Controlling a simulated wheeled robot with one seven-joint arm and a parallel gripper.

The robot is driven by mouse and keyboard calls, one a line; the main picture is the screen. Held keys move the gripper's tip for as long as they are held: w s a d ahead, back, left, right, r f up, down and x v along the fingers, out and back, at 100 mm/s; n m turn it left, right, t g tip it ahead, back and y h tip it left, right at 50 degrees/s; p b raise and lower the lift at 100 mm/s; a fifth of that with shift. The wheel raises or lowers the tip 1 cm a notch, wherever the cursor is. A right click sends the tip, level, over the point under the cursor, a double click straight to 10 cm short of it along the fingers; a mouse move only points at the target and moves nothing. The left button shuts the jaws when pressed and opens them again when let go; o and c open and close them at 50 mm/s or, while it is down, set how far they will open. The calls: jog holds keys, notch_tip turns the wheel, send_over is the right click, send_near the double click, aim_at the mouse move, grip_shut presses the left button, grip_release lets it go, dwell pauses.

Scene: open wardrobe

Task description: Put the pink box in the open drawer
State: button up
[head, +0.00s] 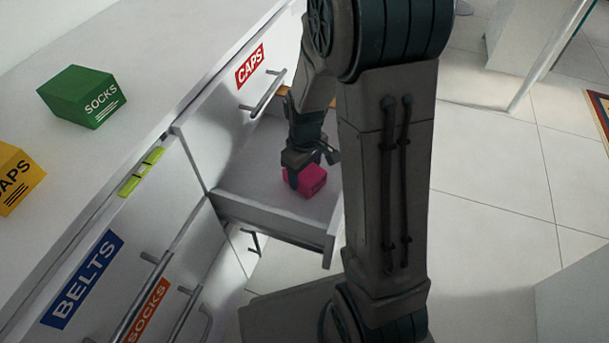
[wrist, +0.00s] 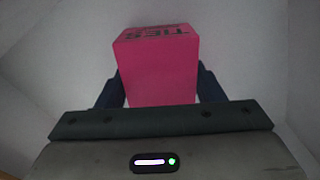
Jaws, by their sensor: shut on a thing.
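The pink box (head: 309,183) is inside the open drawer (head: 262,207) in the head view, low near the drawer floor. In the wrist view the pink box (wrist: 160,70) shows dark lettering reading TIES on its top. My gripper (head: 301,163) is shut on the box, with a dark finger on either side of it in the wrist view (wrist: 160,88). The head view does not show clearly whether the box touches the drawer floor. My arm hides the right side of the drawer.
A green SOCKS box (head: 82,96) and a yellow CAPS box (head: 14,178) stand on the white top (head: 60,200) at left. Drawer fronts bear BELTS (head: 82,279), SOCKS (head: 147,311) and CAPS (head: 250,66) labels and bar handles.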

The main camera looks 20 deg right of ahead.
aim_at(305, 170)
jog(key=shift+f, duration=0.1)
jog(key=shift+f, duration=0.15)
jog(key=o, duration=1)
notch_tip(305, 170, up, 11)
jog(key=p, duration=0.5)
jog(key=s+r+m+t, duration=0.1)
jog(key=s+r+m, duration=0.5)
jog(key=s, duration=0.7)
notch_tip(305, 170, up, 2)
jog(key=shift+s+r, duration=0.1)
jog(key=shift+s, duration=0.3)
